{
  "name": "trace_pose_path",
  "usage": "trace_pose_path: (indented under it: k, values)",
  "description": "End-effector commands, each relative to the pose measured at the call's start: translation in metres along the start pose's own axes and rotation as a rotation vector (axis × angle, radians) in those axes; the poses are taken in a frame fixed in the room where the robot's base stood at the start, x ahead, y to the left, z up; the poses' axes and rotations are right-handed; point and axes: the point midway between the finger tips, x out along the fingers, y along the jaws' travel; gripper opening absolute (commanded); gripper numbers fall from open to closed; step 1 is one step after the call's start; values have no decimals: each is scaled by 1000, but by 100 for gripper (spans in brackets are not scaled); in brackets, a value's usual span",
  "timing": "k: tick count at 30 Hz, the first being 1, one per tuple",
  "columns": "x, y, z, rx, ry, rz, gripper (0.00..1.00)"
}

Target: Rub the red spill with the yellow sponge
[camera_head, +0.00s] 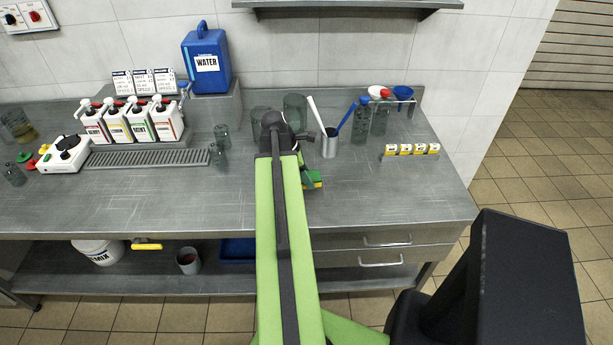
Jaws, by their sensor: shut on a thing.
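The yellow sponge (317,182), with a green layer, shows just right of my green arm, low over or on the steel bench top; I cannot tell whether it touches. My gripper (307,174) is shut on it, and my arm hides most of the gripper and part of the sponge. I see no red spill; the area behind and under my arm is hidden.
Clear beakers (295,110) and a steel cup (329,144) holding stirrers stand behind the sponge. Bottles (360,122) and small yellow-labelled boxes (412,150) are to the right. Pump dispensers (140,122) stand left. The front bench strip is clear.

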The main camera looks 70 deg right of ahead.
Motion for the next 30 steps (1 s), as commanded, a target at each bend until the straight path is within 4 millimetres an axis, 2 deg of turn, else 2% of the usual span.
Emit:
trace_pose_path:
  k: [1, 4, 14, 24, 30]
  values:
    - [-12, 0, 5, 0, 0, 0, 11]
    - [-21, 0, 8, 0, 0, 0, 11]
    - [-20, 0, 8, -1, 1, 1, 11]
    - [-50, 0, 20, -1, 1, 1, 11]
    - [-47, 0, 19, -1, 1, 1, 11]
